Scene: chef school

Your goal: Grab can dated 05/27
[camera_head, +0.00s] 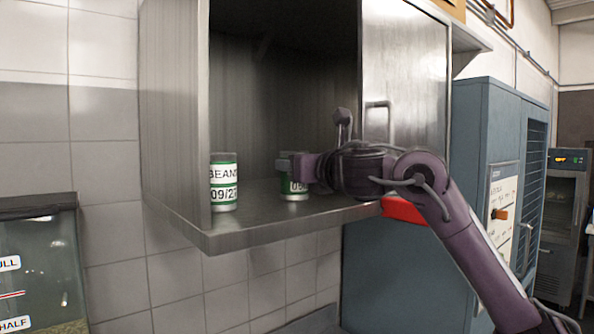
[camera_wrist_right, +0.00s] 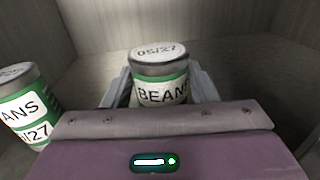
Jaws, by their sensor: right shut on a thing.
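The can dated 05/27 (camera_wrist_right: 160,66) has a green and white BEANS label, and its date shows on the lid in the right wrist view. In the head view this can (camera_head: 290,190) stands on the cabinet shelf, partly hidden by my right gripper (camera_head: 291,170). My right gripper (camera_wrist_right: 160,92) is shut on it, with one finger on each side. A second BEANS can (camera_head: 223,183), dated 09/27 or similar, stands to the left near the shelf's front; it also shows at the left of the right wrist view (camera_wrist_right: 25,103). My left gripper is not in view.
The metal cabinet (camera_head: 175,110) has a shelf (camera_head: 265,228) with side walls close around the cans. Its right door (camera_head: 405,75) has a handle. A blue machine (camera_head: 490,130) stands to the right, and a clear container (camera_head: 40,265) is at lower left.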

